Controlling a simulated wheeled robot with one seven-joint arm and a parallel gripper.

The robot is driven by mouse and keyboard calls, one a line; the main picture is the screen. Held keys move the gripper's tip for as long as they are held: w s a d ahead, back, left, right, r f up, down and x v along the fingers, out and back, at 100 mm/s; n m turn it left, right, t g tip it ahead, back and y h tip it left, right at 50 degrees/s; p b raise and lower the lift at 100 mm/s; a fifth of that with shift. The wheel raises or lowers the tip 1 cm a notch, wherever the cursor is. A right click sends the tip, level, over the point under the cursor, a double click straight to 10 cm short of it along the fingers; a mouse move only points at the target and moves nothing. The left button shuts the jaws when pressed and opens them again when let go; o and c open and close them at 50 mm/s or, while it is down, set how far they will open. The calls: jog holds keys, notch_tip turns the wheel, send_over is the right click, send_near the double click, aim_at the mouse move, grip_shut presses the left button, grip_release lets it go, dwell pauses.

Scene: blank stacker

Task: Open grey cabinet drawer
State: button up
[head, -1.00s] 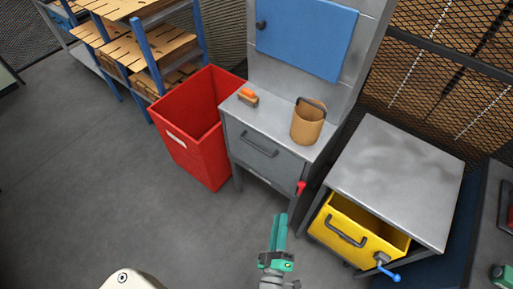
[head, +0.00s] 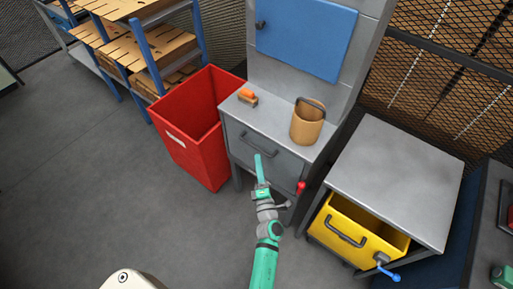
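The grey cabinet (head: 255,115) stands in the middle of the head view, with its drawer (head: 280,166) closed. A dark bar handle (head: 258,144) runs across the upper left of the drawer front. My gripper (head: 259,160) is in front of the drawer, just below the handle in the picture. Its green fingers point up toward the handle. I cannot tell whether the fingers touch the handle or whether they are apart. A red knob (head: 300,187) sits at the lower right of the cabinet front.
A red bin (head: 200,150) is close on the left. The floor at front left is clear.

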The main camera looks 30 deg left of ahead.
aim_at(256, 147)
jog(key=x, duration=0.6)
jog(key=shift+w+a, duration=0.2)
jog(key=shift+w+a+r, duration=0.1)
jog(key=shift+w, duration=0.2)
jog(key=shift+s+a, duration=0.1)
jog(key=shift+a, duration=0.1)
grip_shut()
